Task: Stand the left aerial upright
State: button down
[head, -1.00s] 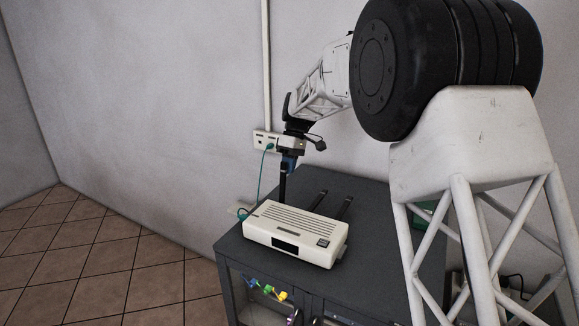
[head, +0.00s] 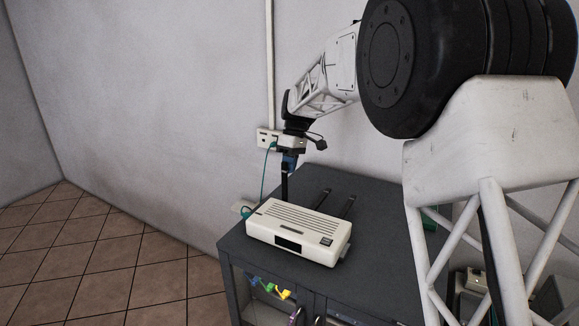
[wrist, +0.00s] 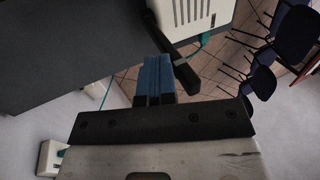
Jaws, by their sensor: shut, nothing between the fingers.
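The white router (head: 298,232) sits on the dark cabinet top. The left aerial (head: 284,188) is a dark bar that stands roughly upright at its back left corner. Two other aerials, the middle one (head: 321,199) and the right one (head: 347,207), lie tipped back behind the router. My gripper (head: 288,168) is at the upper part of the left aerial, pointing down. In the wrist view its blue fingers (wrist: 158,66) are shut and empty, and the black left aerial (wrist: 184,72) runs close beside them. I cannot tell whether they touch.
A teal cable (head: 264,176) runs from the wall socket (head: 267,139) down behind the cabinet's left side. The cabinet top (head: 378,225) is clear right of the router. Coloured plugs (head: 270,288) hang at the cabinet front. Chairs (wrist: 290,35) show in the wrist view.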

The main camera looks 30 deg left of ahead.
jog(key=shift+w+f, duration=0.1)
jog(key=shift+w, duration=0.1)
jog(key=shift+w+f, duration=0.2)
jog(key=shift+w, duration=0.3)
jog(key=shift+w, duration=0.2)
dwell(0.4)
jog(key=w+r, duration=0.6)
jog(key=r, duration=0.3)
jog(key=shift+w+r, duration=0.25)
jog(key=shift+w, duration=0.15)
dwell(0.3)
